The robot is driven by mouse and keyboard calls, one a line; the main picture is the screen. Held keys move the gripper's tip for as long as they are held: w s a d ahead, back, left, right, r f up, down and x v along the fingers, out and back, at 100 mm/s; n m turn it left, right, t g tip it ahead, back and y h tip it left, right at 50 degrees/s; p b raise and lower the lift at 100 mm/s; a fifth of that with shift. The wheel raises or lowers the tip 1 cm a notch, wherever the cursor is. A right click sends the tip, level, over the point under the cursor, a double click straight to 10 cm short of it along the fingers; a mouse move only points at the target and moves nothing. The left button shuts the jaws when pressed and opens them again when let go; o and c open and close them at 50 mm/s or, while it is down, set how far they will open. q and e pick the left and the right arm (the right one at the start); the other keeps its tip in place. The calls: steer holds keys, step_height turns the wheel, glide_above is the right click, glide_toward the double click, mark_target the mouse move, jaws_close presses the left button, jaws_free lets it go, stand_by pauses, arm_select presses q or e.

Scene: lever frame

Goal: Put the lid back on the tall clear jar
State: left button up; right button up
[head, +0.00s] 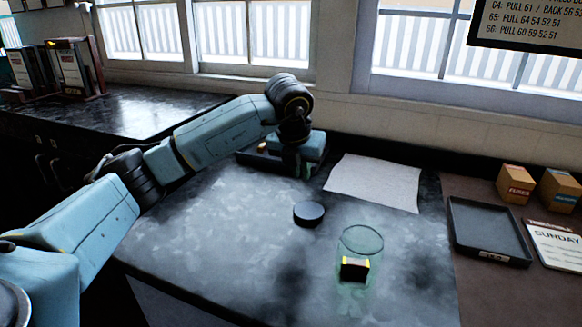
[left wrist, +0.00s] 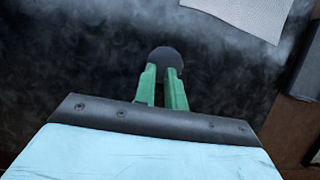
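The tall clear jar (head: 361,245) stands upright on the dark counter with its top uncovered. A small dark block with yellow edges (head: 355,269) shows inside it. The round dark lid (head: 308,214) lies flat on the counter, to the left of and behind the jar. My left gripper (head: 300,172) is behind the lid, apart from it in the head view. In the left wrist view, its two green fingers (left wrist: 162,76) are parted by a gap with nothing held between them. The lid (left wrist: 167,56) shows just beyond the fingertips. My right gripper is not in view.
A pale sheet (head: 375,183) lies behind the lid and jar. A black tray (head: 489,232), two small boxes (head: 515,182) and a "SUNDAY" card (head: 557,243) are at the right. The counter left of the lid is clear.

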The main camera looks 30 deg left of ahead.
arm_select(q)
steer(key=o, duration=0.5)
steer(key=shift+d+f, duration=0.4)
steer(key=o, duration=0.5)
steer(key=shift+a, duration=0.15)
steer(key=shift+c, duration=0.2)
steer(key=o, duration=0.5)
steer(key=shift+a+p+v, duration=0.15)
steer(key=shift+p+v, duration=0.15)
steer(key=shift+v, duration=1.95)
steer(key=shift+a+p+v, duration=0.15)
steer(key=shift+p+v, duration=0.15)
steer(key=shift+v, duration=1.9)
steer(key=shift+a+p+v, duration=0.15)
steer(key=shift+p+v, duration=0.15)
steer(key=shift+v, duration=1.95)
steer(key=shift+d, duration=0.2)
